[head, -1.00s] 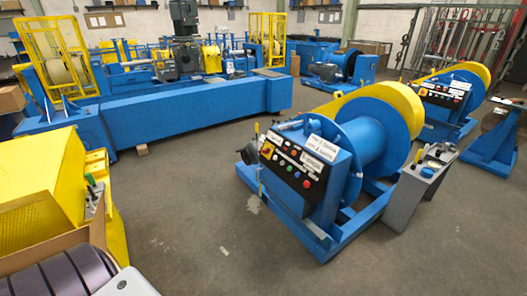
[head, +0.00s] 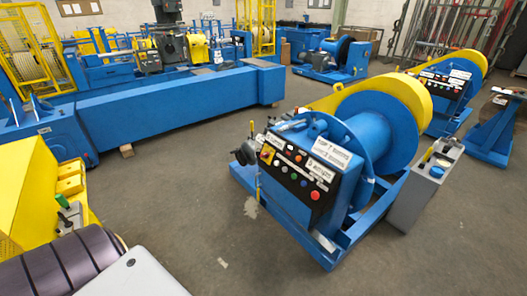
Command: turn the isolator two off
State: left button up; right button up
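A blue winch with a yellow guard (head: 405,92) stands at the centre right. Its black control panel (head: 293,172) faces me and carries a yellow-and-red rotary switch (head: 266,154), several coloured buttons and white labels too small to read surely. A second similar winch farther right has its own panel (head: 445,85), with a small red-and-yellow switch (head: 427,83). I cannot tell which switch is isolator two, or the position of either. Neither of my grippers is in view.
A grey control pedestal (head: 424,187) stands right of the near winch. A long blue beam machine (head: 180,105) lies at the back left. Yellow machinery (head: 30,195) and a dark ribbed roll (head: 60,262) are close at lower left. The floor (head: 175,190) between is clear.

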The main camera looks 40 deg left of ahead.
aim_at(266, 155)
jog(key=i+j, duration=0.15)
jog(key=j, duration=0.2)
jog(key=i+j+z, duration=0.15)
jog(key=j, duration=0.2)
jog(key=i+j, duration=0.1)
jog(key=j, duration=0.3)
jog(key=i+j+z, duration=0.1)
jog(key=j, duration=0.25)
jog(key=i+j+z, duration=0.1)
jog(key=j, duration=0.3)
jog(key=i+j, duration=0.15)
jog(key=j, duration=0.25)
jog(key=z, duration=0.05)
